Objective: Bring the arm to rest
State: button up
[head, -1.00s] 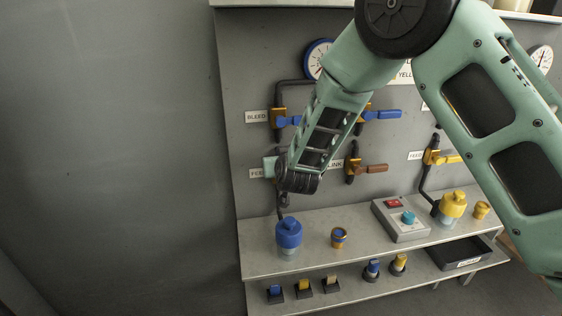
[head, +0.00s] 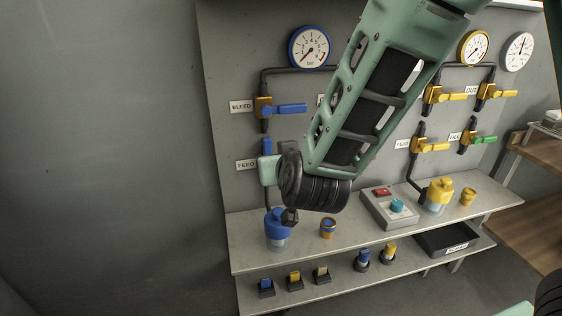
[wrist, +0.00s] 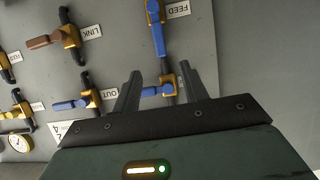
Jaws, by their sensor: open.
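My gripper (wrist: 160,92) shows in the wrist view with its two dark fingers apart and nothing held between them. In the head view my forearm and wrist reach down in front of the left part of the panel; the fingers are hidden there. The blue FEED valve handle (head: 267,146) stands upright beside my wrist and shows in the wrist view (wrist: 157,36) beyond the fingers. The blue BLEED handle (head: 292,109) lies level; in the wrist view (wrist: 152,91) it appears between the fingers, apparently behind them.
A shelf (head: 350,237) below the panel carries a blue-capped bottle (head: 278,232), a small cup (head: 328,228), a control box (head: 388,207) and a yellow-capped bottle (head: 439,195). A blue-rimmed gauge (head: 309,47) is above. The wall at the left is bare.

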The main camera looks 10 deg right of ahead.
jog(key=shift+s, duration=0.25)
jog(key=s+a+f+n+g+y, duration=0.1)
jog(key=s+a+n+g+y, duration=0.2)
jog(key=s, duration=0.4)
jog(key=s+a+f+n+g+y, duration=0.1)
jog(key=s+a+g+y, duration=0.1)
jog(key=s+a+g, duration=0.4)
jog(key=s+d+n+g+h, duration=0.3)
jog(key=s+d, duration=0.7)
jog(key=s, duration=0.4)
jog(key=shift+s+g+h, duration=0.15)
jog(key=shift+g+h, duration=0.55)
